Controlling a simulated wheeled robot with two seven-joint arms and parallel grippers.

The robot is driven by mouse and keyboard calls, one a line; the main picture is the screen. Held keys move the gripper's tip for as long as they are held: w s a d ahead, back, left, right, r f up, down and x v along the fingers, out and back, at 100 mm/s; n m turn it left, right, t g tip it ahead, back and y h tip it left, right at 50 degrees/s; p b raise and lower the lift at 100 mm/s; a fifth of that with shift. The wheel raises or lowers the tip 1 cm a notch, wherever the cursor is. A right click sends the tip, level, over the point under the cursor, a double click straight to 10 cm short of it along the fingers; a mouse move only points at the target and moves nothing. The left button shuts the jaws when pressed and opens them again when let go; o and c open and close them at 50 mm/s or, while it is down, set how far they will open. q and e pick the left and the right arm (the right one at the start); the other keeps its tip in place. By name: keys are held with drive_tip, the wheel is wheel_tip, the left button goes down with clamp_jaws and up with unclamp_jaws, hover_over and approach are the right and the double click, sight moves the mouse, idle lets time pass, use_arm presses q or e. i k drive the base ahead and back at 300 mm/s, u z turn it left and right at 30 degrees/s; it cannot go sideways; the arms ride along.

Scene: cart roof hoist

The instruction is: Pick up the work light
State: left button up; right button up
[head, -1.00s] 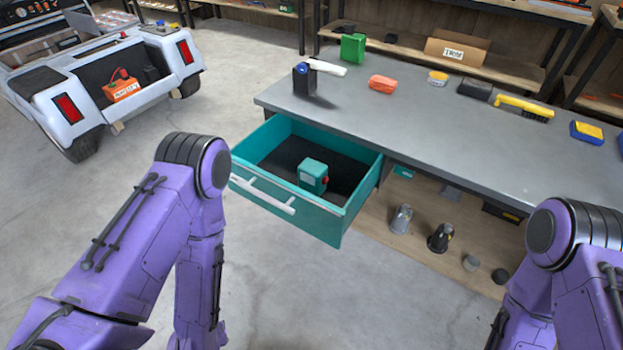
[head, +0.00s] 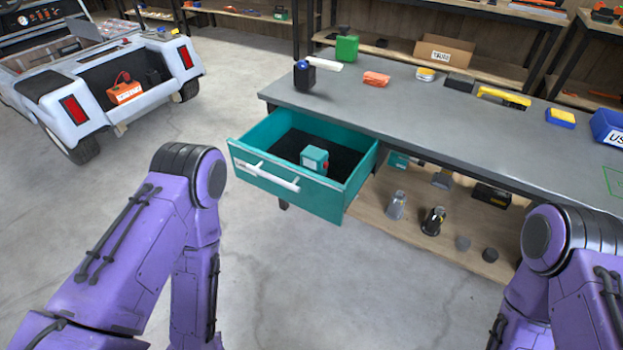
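A dark upright block with a blue knob and a white bar sticking out to the right (head: 305,76) stands at the left end of the grey workbench (head: 420,108); it looks like the work light, though I cannot be sure. A teal box with a red part on its side (head: 314,158) sits in the open teal drawer (head: 318,198) below the bench. My two purple arms show at the lower left and lower right. Both grippers are outside the picture, so their state is hidden. Neither arm touches the bench or drawer.
The drawer juts out from the bench front. A lower shelf (head: 450,232) holds several small items. A white cart (head: 104,85) stands left. Floor before the drawer is clear.

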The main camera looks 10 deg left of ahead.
sight(313, 158)
drive_tip(key=k, duration=0.1)
drive_tip(key=z, duration=1.45)
drive_tip(key=i, duration=1)
drive_tip(key=u, duration=1.6)
